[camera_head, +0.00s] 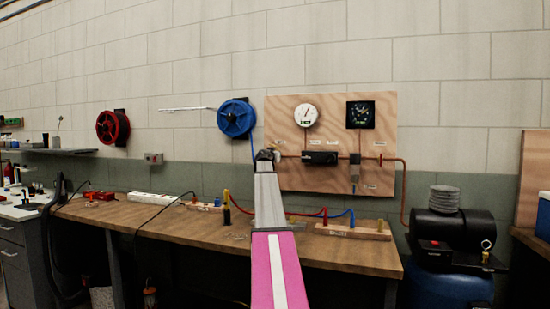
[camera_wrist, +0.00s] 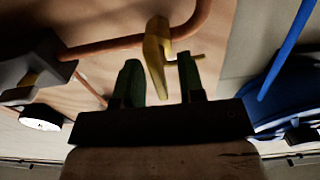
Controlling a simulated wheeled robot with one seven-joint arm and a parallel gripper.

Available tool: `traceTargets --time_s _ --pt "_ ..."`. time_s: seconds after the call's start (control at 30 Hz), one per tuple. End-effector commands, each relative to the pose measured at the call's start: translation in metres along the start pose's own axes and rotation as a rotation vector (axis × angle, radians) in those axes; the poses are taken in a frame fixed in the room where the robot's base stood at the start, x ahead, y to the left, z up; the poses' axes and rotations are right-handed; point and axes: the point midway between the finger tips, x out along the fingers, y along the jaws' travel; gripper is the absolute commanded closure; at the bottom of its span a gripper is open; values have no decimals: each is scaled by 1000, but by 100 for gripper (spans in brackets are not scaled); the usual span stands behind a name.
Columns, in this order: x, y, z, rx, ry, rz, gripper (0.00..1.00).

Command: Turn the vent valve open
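A brass-yellow valve handle (camera_wrist: 156,52) sits on a copper pipe (camera_wrist: 130,42) in the wrist view. I cannot read a label that tells whether it is the vent valve. My gripper (camera_wrist: 160,76) is open, its two dark green fingers on either side of the handle's lower end. A thin brass stem sticks out to the right, by the right fingertip. In the head view my gripper (camera_head: 265,156) is at the left edge of the plywood board (camera_head: 285,112) and hides the handle.
A blue hose reel (camera_head: 236,118) hangs to the left. The workbench (camera_head: 340,252) below holds hoses and small fittings; a black compressor (camera_head: 455,228) stands right.

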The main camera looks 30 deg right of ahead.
Motion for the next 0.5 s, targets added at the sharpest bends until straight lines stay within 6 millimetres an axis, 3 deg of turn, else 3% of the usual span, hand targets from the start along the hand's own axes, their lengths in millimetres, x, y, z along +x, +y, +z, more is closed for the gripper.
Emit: traceTargets --time_s 0.27,0.4,0.5 --pt "3 0 0 0 0 0 64" --pt "3 0 0 0 0 0 100" --pt "3 0 0 0 0 1 100"
